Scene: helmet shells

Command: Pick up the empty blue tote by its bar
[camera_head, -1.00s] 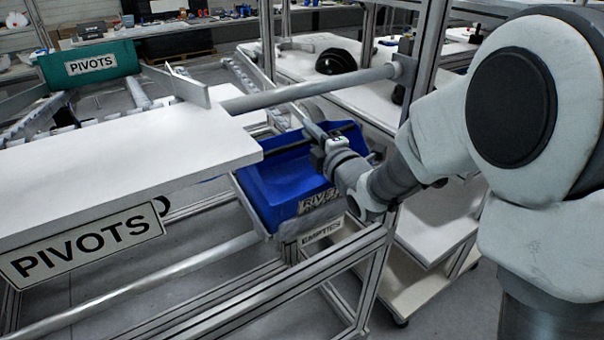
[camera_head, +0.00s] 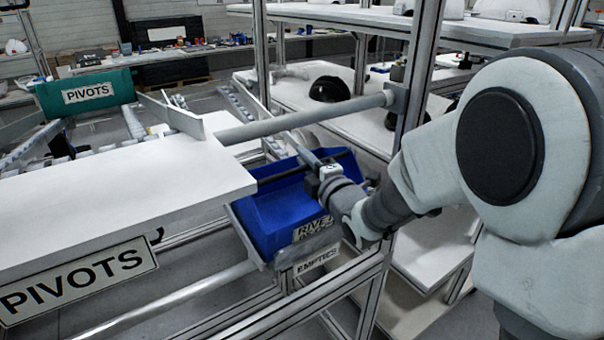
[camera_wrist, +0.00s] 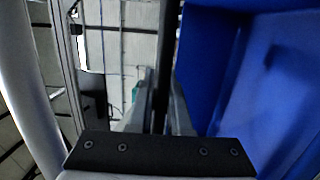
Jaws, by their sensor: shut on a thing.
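The blue tote (camera_head: 272,212) sits below the white shelf's right end, near the "EMPTIES" label, with a "RIVET" label on its front. Its inside looks empty where it shows. A dark bar (camera_head: 283,174) runs across its top. My gripper (camera_head: 309,160) reaches in from the right and is shut on this bar. In the wrist view, the fingers (camera_wrist: 160,105) close on the dark bar (camera_wrist: 167,50), and the blue wall (camera_wrist: 205,60) stands just to the right. The exact finger contact is partly hidden in the head view.
A grey rail (camera_head: 300,118) crosses just above the tote to an upright post (camera_head: 415,80) close to my arm. The white "PIVOTS" shelf (camera_head: 110,195) lies to the left. A green "PIVOTS" tote (camera_head: 85,93) stands further back. White shelves with helmet shells are at the right.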

